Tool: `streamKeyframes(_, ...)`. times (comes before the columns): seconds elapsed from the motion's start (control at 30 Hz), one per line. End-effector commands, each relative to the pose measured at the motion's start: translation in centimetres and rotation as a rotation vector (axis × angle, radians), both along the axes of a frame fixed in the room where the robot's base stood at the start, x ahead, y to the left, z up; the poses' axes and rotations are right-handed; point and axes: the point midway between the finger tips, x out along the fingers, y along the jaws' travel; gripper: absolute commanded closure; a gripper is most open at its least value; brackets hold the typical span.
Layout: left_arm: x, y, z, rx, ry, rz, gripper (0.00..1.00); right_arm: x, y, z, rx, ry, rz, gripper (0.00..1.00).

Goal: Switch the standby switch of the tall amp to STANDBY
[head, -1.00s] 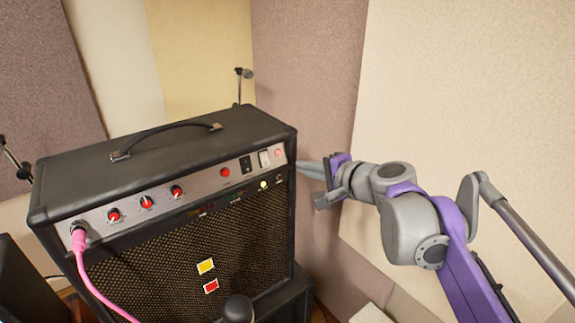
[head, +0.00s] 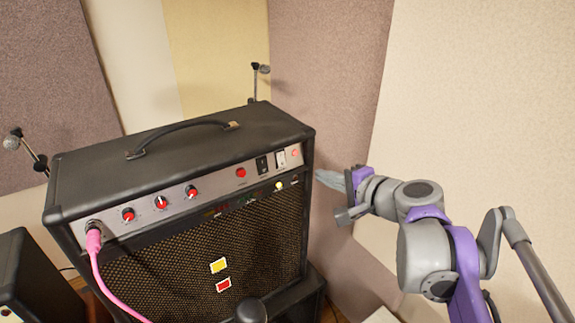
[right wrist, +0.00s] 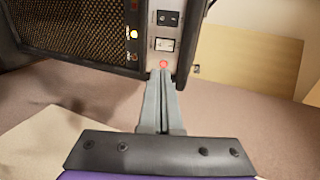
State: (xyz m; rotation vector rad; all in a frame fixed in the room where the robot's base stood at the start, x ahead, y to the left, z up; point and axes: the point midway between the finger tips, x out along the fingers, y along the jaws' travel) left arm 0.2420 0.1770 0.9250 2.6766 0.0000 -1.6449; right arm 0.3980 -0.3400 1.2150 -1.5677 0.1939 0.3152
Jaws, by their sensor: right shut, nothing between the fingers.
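The tall amp (head: 190,190) is a black cabinet with a silver control panel across its upper front. At the panel's right end are a black rocker switch (head: 262,165), a white rocker switch (head: 281,158) and a small red light (head: 295,153). The right wrist view shows the black switch (right wrist: 167,18), the white switch (right wrist: 164,44) and the red light (right wrist: 163,64). The labels are too small to read. My right gripper (head: 322,177) is shut and empty, just right of the panel's end. In the right wrist view its fingertips (right wrist: 162,74) point toward the red light. My left gripper is out of view.
A pink cable (head: 94,242) is plugged into the panel's left end. Red knobs (head: 161,203) line the panel. A microphone on a stand (head: 12,141) is at the left and another (head: 262,68) behind the amp. Padded wall panels (head: 330,90) stand close behind and right.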

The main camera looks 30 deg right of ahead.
Motion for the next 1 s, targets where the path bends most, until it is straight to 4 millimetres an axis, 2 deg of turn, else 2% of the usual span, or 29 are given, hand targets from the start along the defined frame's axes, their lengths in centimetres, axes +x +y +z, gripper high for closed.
streamKeyframes(0.13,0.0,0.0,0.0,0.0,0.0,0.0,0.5,0.7,0.1,-0.2,0.001,0.0,0.002,1.0)
streamKeyframes(0.27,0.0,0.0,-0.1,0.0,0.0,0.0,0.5,2.5,0.4,-0.9,0.0,0.001,0.006,1.0)
streamKeyframes(0.7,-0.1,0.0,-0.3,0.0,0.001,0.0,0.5,11.0,0.9,-3.7,0.0,0.0,0.003,1.0)
streamKeyframes(0.83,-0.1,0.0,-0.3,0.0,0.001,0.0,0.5,12.4,1.0,-4.2,0.001,0.0,0.002,1.0)
streamKeyframes(1.0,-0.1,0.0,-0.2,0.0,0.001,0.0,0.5,13.2,1.1,-4.4,0.0,0.0,0.001,1.0)
